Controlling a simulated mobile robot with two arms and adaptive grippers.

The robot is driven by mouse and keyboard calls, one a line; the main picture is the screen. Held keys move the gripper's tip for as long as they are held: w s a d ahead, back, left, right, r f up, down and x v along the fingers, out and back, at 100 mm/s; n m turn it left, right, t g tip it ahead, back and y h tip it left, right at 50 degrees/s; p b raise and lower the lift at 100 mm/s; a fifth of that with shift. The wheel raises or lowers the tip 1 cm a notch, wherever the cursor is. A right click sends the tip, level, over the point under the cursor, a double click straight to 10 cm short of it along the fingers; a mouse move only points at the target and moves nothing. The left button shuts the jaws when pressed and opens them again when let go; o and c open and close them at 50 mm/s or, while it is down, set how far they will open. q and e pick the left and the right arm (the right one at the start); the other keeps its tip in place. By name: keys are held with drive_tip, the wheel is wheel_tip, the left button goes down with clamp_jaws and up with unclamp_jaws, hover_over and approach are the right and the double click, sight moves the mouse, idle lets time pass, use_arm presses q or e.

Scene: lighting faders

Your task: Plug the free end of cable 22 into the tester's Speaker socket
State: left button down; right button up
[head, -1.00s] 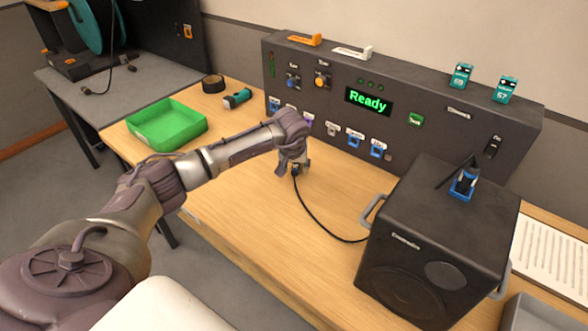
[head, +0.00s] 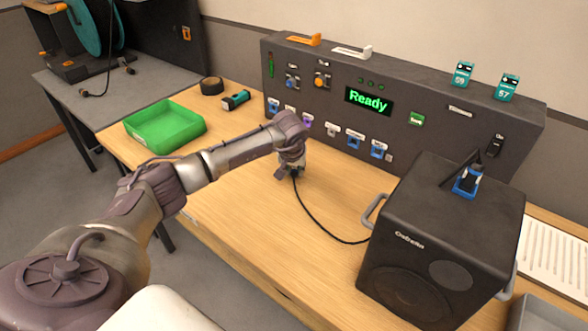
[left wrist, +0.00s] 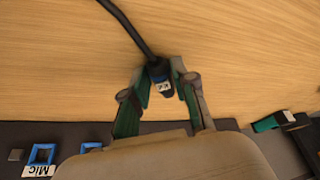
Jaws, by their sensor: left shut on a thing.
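My left gripper (head: 290,170) is shut on a black cable plug just above the wooden table, in front of the tester (head: 420,128). In the left wrist view the plug (left wrist: 160,74) sits between the fingers, with a white label too small to read surely. Its black cable (head: 318,222) runs to the black speaker box (head: 440,238). The tester's lower row has several coloured sockets, including a blue socket (head: 355,139) and another blue socket (head: 378,149). Their labels are too small to read in the head view. The left wrist view shows one socket labelled Mic (left wrist: 42,154).
A green tray (head: 166,126) stands at the left of the table, with a black tape roll (head: 212,86) and a teal-and-black tool (head: 236,99) behind it. Teal tags (head: 462,74) stand on the tester.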

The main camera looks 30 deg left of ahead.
sight(294, 171)
use_arm(q)
drive_tip(key=shift+r+p, duration=0.45)
drive_tip(key=shift+r, duration=0.3)
drive_tip(key=shift+r+p, duration=1.1)
drive_tip(key=shift+r, duration=0.7)
